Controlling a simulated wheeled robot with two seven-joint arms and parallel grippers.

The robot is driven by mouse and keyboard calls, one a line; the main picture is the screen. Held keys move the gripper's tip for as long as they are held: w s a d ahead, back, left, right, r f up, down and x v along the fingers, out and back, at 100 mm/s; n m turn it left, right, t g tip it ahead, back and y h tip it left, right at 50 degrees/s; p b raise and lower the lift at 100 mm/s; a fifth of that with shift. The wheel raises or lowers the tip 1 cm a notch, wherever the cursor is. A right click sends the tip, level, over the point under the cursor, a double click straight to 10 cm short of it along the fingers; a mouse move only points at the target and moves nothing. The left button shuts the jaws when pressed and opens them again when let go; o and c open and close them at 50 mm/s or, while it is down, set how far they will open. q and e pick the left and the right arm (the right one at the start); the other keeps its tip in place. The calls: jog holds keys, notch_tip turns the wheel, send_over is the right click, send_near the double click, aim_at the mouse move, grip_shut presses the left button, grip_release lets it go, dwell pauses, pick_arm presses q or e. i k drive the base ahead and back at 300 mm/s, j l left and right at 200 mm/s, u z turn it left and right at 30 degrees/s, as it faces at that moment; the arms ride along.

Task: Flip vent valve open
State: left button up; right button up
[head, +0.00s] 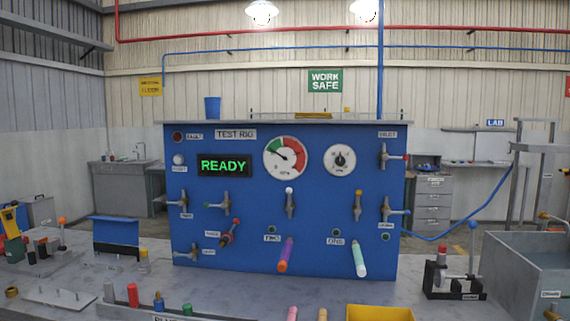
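The blue test rig panel (320,205) stands on the bench and carries several small lever valves. One has a red handle (229,236) at the lower left; others are a grey-blue one (194,252) at the lower left, a green-tipped one (225,203), a white-tipped one (290,203), a yellow-tipped one (357,206), a red-tipped one (385,157) and a blue one (388,210) at the right edge. The valve labels are too small to read, so I cannot tell which is the vent valve. Neither gripper is in view.
The READY display (223,165) is lit green. A purple-orange hose (285,255) and a teal-white hose (360,258) hang on the panel's front. A yellow bin (380,313), a black stand (452,280) and a grey tank (530,275) are on the right.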

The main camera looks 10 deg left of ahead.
aim_at(180, 203)
jog(key=j+u, duration=0.5)
jog(key=j, duration=1.25)
